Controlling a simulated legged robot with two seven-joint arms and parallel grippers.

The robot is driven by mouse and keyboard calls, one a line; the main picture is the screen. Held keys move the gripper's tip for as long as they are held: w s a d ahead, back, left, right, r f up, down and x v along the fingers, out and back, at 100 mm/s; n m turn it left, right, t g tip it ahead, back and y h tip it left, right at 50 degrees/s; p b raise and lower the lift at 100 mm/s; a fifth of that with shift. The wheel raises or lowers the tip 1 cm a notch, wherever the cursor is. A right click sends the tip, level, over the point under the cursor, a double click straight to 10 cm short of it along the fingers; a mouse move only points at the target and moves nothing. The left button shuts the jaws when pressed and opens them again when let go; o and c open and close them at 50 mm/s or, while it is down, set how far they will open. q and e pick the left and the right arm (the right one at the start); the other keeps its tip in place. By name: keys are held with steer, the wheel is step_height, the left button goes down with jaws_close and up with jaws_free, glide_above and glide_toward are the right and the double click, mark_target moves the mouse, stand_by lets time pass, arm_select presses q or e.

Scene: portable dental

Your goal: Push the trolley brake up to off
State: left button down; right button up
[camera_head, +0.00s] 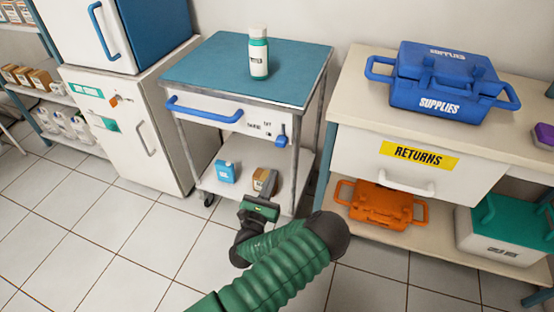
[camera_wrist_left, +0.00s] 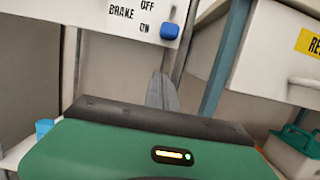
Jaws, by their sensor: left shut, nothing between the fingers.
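The trolley (camera_head: 248,71) has a blue-green top and a white front panel. Its blue brake lever (camera_head: 281,141) sits at the panel's right end, beside the BRAKE, OFF and ON lettering. In the left wrist view the blue brake knob (camera_wrist_left: 169,31) is to the right of the lettering, close to the ON level and below OFF. My left gripper (camera_head: 268,192) is low in front of the trolley, below the lever. Its grey fingers (camera_wrist_left: 162,92) are shut and empty, pointing up toward the knob, with a visible gap in that view. My right gripper is not in view.
A white bottle with a green label (camera_head: 258,54) stands on the trolley top. A blue handle (camera_head: 204,110) spans the panel's left part. A blue carton (camera_head: 226,171) and a brown box sit on the lower shelf. The returns bench (camera_head: 345,105) stands close on the right.

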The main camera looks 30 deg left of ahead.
mark_target(279, 142)
arm_select(q)
steer(key=w+a+r+b, duration=0.1)
steer(key=w+r+b, duration=0.1)
steer(key=w+r, duration=0.2)
steer(key=shift+w+r, duration=0.3)
steer(key=shift+r, duration=0.3)
step_height(279, 142, up, 5)
steer(key=p, duration=0.4)
steer(key=shift+f, duration=0.2)
steer(key=shift+f, duration=0.1)
